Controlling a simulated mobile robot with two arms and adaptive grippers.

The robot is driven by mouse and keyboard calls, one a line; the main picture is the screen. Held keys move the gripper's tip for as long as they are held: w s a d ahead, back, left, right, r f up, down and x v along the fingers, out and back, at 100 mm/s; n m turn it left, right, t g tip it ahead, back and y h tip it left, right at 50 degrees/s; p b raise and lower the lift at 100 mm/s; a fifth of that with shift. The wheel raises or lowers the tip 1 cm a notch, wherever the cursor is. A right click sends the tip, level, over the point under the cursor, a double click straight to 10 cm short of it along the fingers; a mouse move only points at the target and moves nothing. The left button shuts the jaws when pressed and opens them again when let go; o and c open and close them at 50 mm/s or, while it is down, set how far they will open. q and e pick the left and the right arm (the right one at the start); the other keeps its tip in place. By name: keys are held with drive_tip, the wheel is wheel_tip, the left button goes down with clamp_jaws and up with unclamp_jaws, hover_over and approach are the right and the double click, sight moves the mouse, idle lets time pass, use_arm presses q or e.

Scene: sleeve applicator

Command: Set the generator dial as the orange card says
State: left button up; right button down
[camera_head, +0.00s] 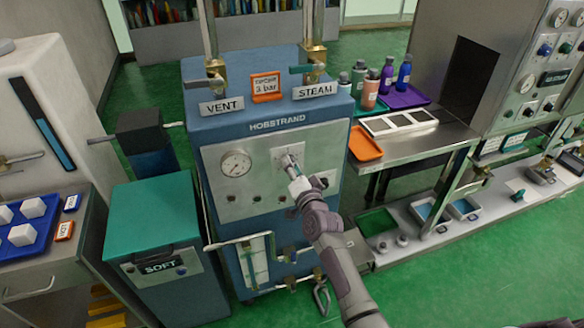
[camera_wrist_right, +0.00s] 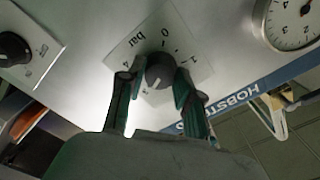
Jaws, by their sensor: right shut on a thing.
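The orange card (camera_head: 267,86) stands on top of the blue generator (camera_head: 272,124) between the VENT and STEAM signs and reads 3 bar. The generator dial (camera_wrist_right: 160,70) is a dark round knob on a pale scale plate (camera_wrist_right: 193,55) marked in bar; the plate also shows in the head view (camera_head: 283,155). My right gripper (camera_head: 291,170) is at the front panel. In the wrist view its fingers (camera_wrist_right: 157,84) are shut on the knob, one on each side. A pale mark on the knob points down toward my gripper; the number there is hidden. My left gripper is out of view.
A round gauge (camera_head: 236,165) is left of the dial. Another dark knob (camera_wrist_right: 14,46) shows at the left of the wrist view. A handle rail (camera_head: 240,242) sticks out below the panel. A SOFT bin (camera_head: 160,262) stands left; a steel table (camera_head: 425,142) stands right.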

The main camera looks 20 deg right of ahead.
drive_tip(key=shift+f, duration=0.15)
drive_tip(key=c, duration=0.8)
unclamp_jaws()
drive_tip(key=shift+o, duration=0.2)
drive_tip(key=s, duration=1.2)
drive_tip(key=shift+d, duration=0.2)
drive_tip(key=s+a+f+n+g, duration=0.1)
drive_tip(key=s+f+n+g, duration=0.3)
drive_tip(key=f, duration=0.7)
drive_tip(key=s+a+f+n+g, duration=0.15)
drive_tip(key=s+f, duration=0.45)
drive_tip(key=f, duration=0.6)
drive_tip(key=s+f+n+g, duration=0.1)
drive_tip(key=s+f+g, duration=0.3)
drive_tip(key=f, duration=0.7)
drive_tip(key=s+d+f+n+g, duration=0.2)
drive_tip(key=s+f, duration=0.3)
drive_tip(key=s, duration=0.6)
drive_tip(key=s+d+f+n+g, duration=0.2)
drive_tip(key=s+f, duration=0.4)
drive_tip(key=s, duration=0.6)
drive_tip(key=s+d+f+n+g, duration=0.1)
drive_tip(key=s+f+n+g, duration=0.1)
drive_tip(key=s+f, duration=0.4)
drive_tip(key=s+g, duration=0.1)
drive_tip(key=s, duration=0.4)
drive_tip(key=shift+s+d+f+h, duration=0.2)
drive_tip(key=shift+d+f+h, duration=0.1)
drive_tip(key=shift+d, duration=0.1)
